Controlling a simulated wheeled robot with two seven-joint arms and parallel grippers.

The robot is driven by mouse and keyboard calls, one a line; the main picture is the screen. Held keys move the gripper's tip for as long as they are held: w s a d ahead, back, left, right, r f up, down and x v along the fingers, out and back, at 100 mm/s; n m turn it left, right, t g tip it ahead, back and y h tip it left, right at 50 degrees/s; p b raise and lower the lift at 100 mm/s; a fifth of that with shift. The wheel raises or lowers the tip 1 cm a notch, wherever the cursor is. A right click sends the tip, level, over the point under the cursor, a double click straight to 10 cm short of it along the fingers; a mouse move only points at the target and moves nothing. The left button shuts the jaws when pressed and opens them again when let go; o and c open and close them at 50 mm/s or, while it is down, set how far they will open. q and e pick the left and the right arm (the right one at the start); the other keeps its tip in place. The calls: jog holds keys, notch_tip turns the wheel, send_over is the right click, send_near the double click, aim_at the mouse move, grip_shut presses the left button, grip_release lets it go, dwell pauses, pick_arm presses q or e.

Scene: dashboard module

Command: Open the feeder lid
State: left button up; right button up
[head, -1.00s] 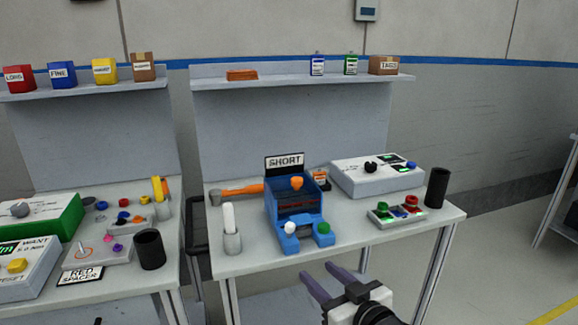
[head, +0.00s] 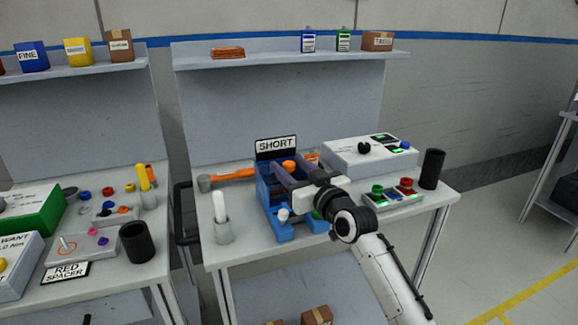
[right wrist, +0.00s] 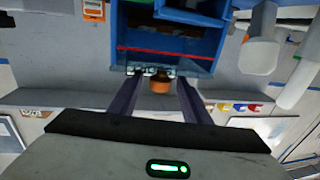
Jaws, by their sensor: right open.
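The blue feeder (head: 262,195) stands on the bench under a SHORT sign (head: 276,143). An orange knob (head: 289,165) sits at its upper front; it also shows in the right wrist view (right wrist: 160,84), beside a clear lid panel with a red line (right wrist: 165,52). The lid looks shut. My right gripper (head: 284,171) is open over the feeder. In the right wrist view its fingers (right wrist: 158,92) lie on either side of the knob, with gaps visible. The arm hides part of the feeder's right side. My left gripper is not in view.
A white rod in a grey holder (head: 223,232) stands left of the feeder. An orange-handled hammer (head: 232,175) lies behind it. A grey control box (head: 345,158), a button panel (head: 393,200) and a black cup (head: 432,168) are to the right.

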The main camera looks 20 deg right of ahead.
jog(key=shift+w+a, duration=0.1)
jog(key=shift+w, duration=0.35)
grip_shut()
